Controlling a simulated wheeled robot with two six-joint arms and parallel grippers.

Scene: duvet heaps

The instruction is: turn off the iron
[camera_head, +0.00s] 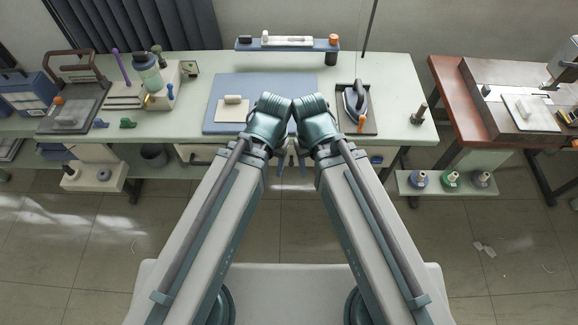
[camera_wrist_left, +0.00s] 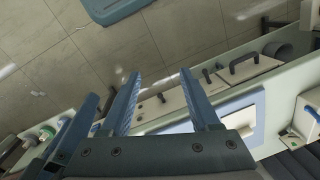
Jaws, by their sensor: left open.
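A dark and grey iron (camera_head: 355,100) stands on a dark rest board (camera_head: 343,126) at the right part of the pale green table. A small orange piece (camera_head: 362,122) is at the board's front. Its switch is too small to make out. My left gripper (camera_head: 282,164) hangs at the table's front edge, left of and nearer than the iron. It is open and empty in the left wrist view (camera_wrist_left: 160,76). My right gripper (camera_head: 301,164) is close beside it, also apart from the iron; its opening is not clear. The iron is not clearly seen in the left wrist view.
A blue mat (camera_head: 225,88) with a pale block lies mid-table, partly behind my arms. A blue rack (camera_head: 288,44) is at the back. A dark peg (camera_head: 418,115) stands right of the iron. A brown table (camera_head: 445,85) is farther right, across a gap.

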